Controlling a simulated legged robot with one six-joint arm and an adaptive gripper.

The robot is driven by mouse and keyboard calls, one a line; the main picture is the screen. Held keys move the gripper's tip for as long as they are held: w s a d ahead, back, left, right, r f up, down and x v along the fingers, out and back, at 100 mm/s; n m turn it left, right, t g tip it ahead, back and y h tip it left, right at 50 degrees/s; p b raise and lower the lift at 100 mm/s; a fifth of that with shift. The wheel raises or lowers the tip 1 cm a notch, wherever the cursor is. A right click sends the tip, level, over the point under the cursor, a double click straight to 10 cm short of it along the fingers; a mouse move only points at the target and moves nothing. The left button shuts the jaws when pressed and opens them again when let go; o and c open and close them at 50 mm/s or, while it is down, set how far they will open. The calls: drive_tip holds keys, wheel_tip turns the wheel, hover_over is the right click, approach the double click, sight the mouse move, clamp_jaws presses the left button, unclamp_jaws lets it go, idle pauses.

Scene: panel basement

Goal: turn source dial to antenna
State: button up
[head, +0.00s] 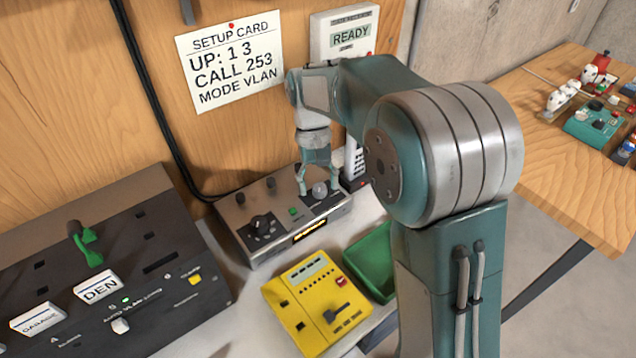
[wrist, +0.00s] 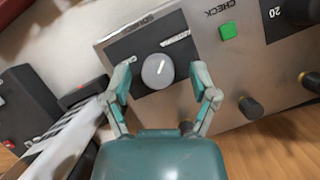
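The source dial (wrist: 158,71) is a round light-grey knob on a dark plate, beside an upside-down label that appears to read SOURCE. Its white pointer line tilts up and slightly right in the wrist view. Two small labels near it are too small to read. In the head view the dial (head: 320,190) is at the right end of the grey console (head: 247,226). My gripper (wrist: 161,68) is open, pointing down, with one finger on each side of the dial and visible gaps between. It also shows in the head view (head: 318,185).
The console also has a black knob (head: 261,225), small toggles and a green button (wrist: 228,31). A yellow box (head: 312,290) and a green tray (head: 372,262) are in front. A dark panel (head: 150,240) stands left. A white handset-like object (head: 352,160) is close right.

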sight(320, 186)
drive_tip(key=shift+r, duration=0.1)
wheel_tip(320, 186, up, 10)
idle(0.4)
idle(0.4)
drive_tip(key=s+d+f+m+t, duration=0.1)
drive_tip(key=s+d+t, duration=0.4)
drive_tip(key=s, duration=0.5)
drive_tip(key=s+d+m+t+y, duration=0.1)
drive_tip(key=s+d+t, duration=0.4)
drive_tip(key=s+d, duration=0.3)
drive_tip(key=shift+s+f, duration=0.35)
drive_tip(key=shift+s, duration=0.5)
drive_tip(key=shift+c, duration=1.3)
drive_tip(key=shift+a, duration=0.2)
